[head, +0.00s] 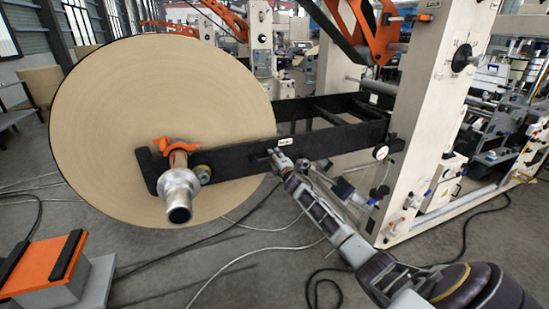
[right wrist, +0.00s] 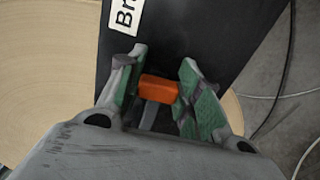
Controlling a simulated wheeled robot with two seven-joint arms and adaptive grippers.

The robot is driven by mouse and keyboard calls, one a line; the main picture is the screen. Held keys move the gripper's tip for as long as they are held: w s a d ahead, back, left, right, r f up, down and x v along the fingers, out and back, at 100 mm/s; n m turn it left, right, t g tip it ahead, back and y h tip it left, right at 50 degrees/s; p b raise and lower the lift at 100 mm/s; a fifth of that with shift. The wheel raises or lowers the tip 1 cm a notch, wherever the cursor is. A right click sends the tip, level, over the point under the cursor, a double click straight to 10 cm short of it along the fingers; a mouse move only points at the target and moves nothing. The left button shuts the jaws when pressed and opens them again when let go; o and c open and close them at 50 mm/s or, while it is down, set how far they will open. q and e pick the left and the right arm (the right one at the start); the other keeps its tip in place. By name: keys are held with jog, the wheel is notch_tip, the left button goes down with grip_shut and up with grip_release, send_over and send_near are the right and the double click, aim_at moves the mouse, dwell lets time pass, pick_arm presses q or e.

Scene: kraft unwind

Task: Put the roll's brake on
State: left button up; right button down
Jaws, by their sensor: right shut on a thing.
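The big kraft paper roll (head: 110,120) hangs on a metal shaft (head: 180,200) at the end of a black arm (head: 230,162). The handle's base is partly hidden between the fingers. My left gripper is not in view.
An orange-topped block (head: 40,268) is at the lower left. Cables and hoses (head: 240,260) lie on the grey floor, which is otherwise open in front of the roll.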

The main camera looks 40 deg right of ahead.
jog(key=shift+f, duration=0.3)
jog(key=shift+m, duration=0.3)
jog(key=shift+f, duration=0.1)
jog(key=c, duration=1.3)
grip_release()
jog(key=shift+c, duration=0.2)
jog(key=o, duration=0.4)
jog(key=shift+d, duration=0.1)
jog(key=shift+s, duration=0.3)
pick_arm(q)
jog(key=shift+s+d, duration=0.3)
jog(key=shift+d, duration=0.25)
pick_arm(e)
jog(key=shift+v, duration=5.75)
